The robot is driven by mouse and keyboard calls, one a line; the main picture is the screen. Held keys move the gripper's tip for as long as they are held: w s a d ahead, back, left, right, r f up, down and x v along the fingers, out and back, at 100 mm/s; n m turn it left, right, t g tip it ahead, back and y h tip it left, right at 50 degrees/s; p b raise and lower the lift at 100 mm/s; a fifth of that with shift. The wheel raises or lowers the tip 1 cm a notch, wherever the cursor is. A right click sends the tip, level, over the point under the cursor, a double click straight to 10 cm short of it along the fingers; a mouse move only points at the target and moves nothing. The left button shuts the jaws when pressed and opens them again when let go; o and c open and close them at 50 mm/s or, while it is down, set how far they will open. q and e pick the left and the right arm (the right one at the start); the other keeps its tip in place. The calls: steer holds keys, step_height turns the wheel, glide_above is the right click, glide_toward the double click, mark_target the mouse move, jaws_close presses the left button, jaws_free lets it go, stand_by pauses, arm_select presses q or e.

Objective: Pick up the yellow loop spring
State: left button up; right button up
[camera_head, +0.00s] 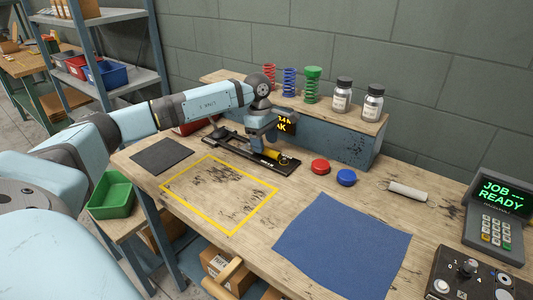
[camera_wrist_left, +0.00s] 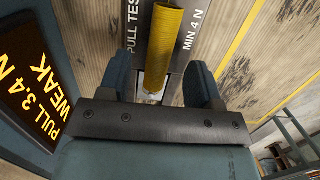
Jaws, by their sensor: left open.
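The yellow spring (camera_head: 271,155) lies on a black pull tester (camera_head: 283,167) on the bench, partly hidden by my left gripper (camera_head: 262,143) in the head view. In the left wrist view the yellow spring (camera_wrist_left: 164,38) looks like a closely wound cylinder lying along the tester, marked "PULL TEST" and "MIN 4 N". My left gripper (camera_wrist_left: 160,82) is open, one finger each side of the line of the spring's near end. No finger is seen touching it. How high the fingertips are above it is hard to tell. My right gripper is in neither view.
A screen (camera_wrist_left: 38,88) beside the gripper reads "PULL 3.4 N WEAK". Behind it, a raised shelf (camera_head: 352,135) carries red, blue and green springs and two jars. Red (camera_head: 320,166) and blue (camera_head: 346,177) round caps sit right of the tester. A yellow-outlined area (camera_head: 220,195) in front is empty.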

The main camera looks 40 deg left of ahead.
arm_select(q)
step_height(320, 180, down, 2)
steer(key=shift+d+f, duration=0.15)
steer(key=shift+f, duration=0.1)
steer(key=c, duration=1.1)
stand_by(0.5)
